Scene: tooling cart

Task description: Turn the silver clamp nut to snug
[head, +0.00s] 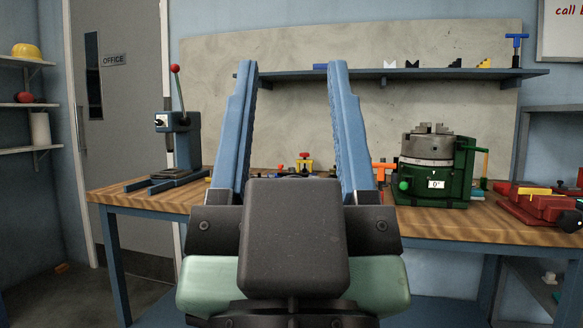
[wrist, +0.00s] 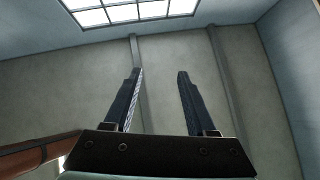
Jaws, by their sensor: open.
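My gripper (head: 292,66) is raised large in the middle of the head view, its two blue fingers pointing up and well apart. It is open and empty. The wrist view shows my gripper (wrist: 159,72) with nothing between its fingers, only walls and a ceiling window beyond. I cannot make out a silver clamp nut in either view. Small red and yellow fixtures (head: 304,162) on the wooden workbench (head: 120,192) show between the fingers, partly hidden by my gripper. A green rotary table (head: 465,160) with a grey chuck on top stands right of my gripper.
A blue lever press (head: 186,148) with a red knob stands on the bench's left. A red vise (head: 530,205) lies at the right end. An orange T-handle (head: 383,172) is beside the right finger. A blue wall shelf (head: 430,74) holds small parts above the bench.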

